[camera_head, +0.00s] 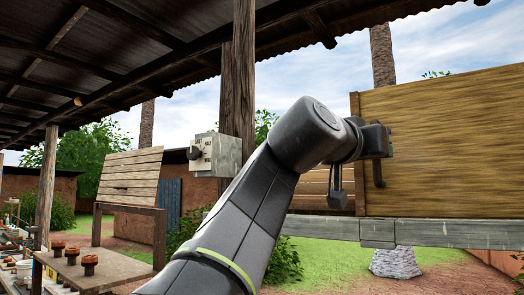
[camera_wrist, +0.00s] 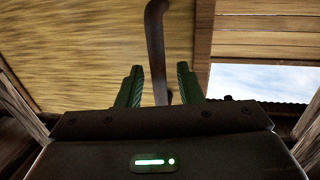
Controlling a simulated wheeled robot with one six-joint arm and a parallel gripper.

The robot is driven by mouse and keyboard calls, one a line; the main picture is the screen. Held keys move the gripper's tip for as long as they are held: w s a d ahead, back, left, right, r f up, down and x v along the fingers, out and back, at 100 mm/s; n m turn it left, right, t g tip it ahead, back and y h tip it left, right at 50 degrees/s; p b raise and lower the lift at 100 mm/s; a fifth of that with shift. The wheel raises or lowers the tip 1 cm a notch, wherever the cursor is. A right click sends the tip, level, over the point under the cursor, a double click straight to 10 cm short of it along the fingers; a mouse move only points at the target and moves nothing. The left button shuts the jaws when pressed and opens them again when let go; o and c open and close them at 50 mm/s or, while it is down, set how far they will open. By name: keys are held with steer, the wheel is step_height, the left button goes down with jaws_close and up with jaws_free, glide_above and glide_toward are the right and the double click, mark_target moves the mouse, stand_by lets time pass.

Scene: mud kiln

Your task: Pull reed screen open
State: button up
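The reed screen (camera_head: 450,150) is a wide straw-coloured panel at the right of the head view; it also fills the upper left of the wrist view (camera_wrist: 75,60). Its dark curved handle (camera_head: 378,174) is upright near the panel's left edge. In the wrist view the handle (camera_wrist: 155,40) runs down between the two green fingers of my gripper (camera_wrist: 158,67). The fingers are apart, with a visible gap on each side of the handle, so my gripper is open around it. In the head view my wrist hides the handle's top, and the fingertips are hard to make out.
A grey switch box (camera_head: 214,154) is on the wooden post (camera_head: 238,85). A dark padlock-shaped thing (camera_head: 337,198) hangs below my wrist. A grey rail (camera_head: 450,234) runs under the screen. A table (camera_head: 105,268) with small clay pieces stands at the lower left.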

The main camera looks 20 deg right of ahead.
steer(key=b+v, duration=0.2)
steer(key=v, duration=1)
steer(key=shift+a+b, duration=0.2)
steer(key=shift+b, duration=0.2)
steer(key=shift+d, duration=0.15)
steer(key=shift+p+x, duration=1.8)
steer(key=shift+x, duration=4.9)
